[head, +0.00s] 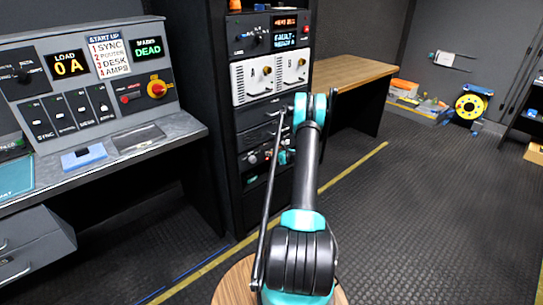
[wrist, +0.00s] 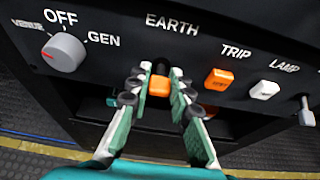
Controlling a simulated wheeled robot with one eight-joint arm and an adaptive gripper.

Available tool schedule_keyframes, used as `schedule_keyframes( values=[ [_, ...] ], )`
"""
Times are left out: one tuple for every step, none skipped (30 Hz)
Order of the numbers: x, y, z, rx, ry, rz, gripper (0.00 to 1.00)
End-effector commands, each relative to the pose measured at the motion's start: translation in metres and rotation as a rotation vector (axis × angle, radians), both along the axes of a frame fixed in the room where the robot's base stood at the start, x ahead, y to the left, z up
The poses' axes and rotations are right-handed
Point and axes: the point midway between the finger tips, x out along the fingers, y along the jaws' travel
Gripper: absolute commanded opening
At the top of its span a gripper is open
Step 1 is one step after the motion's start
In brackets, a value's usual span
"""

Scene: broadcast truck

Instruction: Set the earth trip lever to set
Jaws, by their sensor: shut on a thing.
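The earth trip lever (wrist: 159,87) shows in the wrist view as an orange block below a dark base, under the word EARTH on a black panel (wrist: 205,35). My gripper (wrist: 158,78) has one finger on each side of it and is shut on it. The lever's end faces toward the camera and down; no marking for set is visible, so I cannot tell its position. In the head view my arm reaches the equipment rack (head: 234,150), and the arm and rack hide the lever.
Right of the lever are an orange TRIP piece (wrist: 219,79), a white LAMP piece (wrist: 264,90) and a metal toggle (wrist: 306,112). A grey rotary knob (wrist: 64,52) is at left. In the head view a control desk (head: 165,135) stands left of the rack; floor is open at right.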

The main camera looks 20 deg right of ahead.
Motion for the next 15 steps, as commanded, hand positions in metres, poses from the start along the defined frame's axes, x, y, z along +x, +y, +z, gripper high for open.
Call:
schedule_keyframes(
  values=[
    [-0.0005, 0.0002, 0.0031, -0.014, 0.034, 0.000, 0.00],
    [-0.0003, 0.0003, 0.0039, -0.021, 0.056, 0.001, 0.00],
    [0.0001, 0.0006, 0.0047, -0.032, 0.084, 0.002, 0.00],
    [0.0001, 0.0009, 0.0056, -0.038, 0.104, 0.001, 0.00],
    [0.0005, 0.0009, 0.0061, -0.046, 0.124, 0.001, 0.00],
    [0.0009, 0.0010, 0.0070, -0.054, 0.148, 0.001, 0.00],
    [0.0009, 0.0011, 0.0075, -0.061, 0.167, 0.001, 0.00],
    [0.0009, 0.0011, 0.0078, -0.067, 0.184, 0.001, 0.00],
    [0.0013, 0.0009, 0.0084, -0.075, 0.206, 0.001, 0.00],
    [0.0015, 0.0008, 0.0091, -0.079, 0.219, 0.001, 0.00],
    [0.0016, 0.0007, 0.0094, -0.085, 0.233, 0.000, 0.00],
    [0.0017, 0.0007, 0.0099, -0.091, 0.250, 0.000, 0.00],
    [0.0020, 0.0007, 0.0101, -0.096, 0.261, 0.000, 0.00],
    [0.0022, 0.0008, 0.0104, -0.098, 0.272, 0.001, 0.00],
    [0.0024, 0.0009, 0.0105, -0.103, 0.284, 0.001, 0.00]
  ],
)
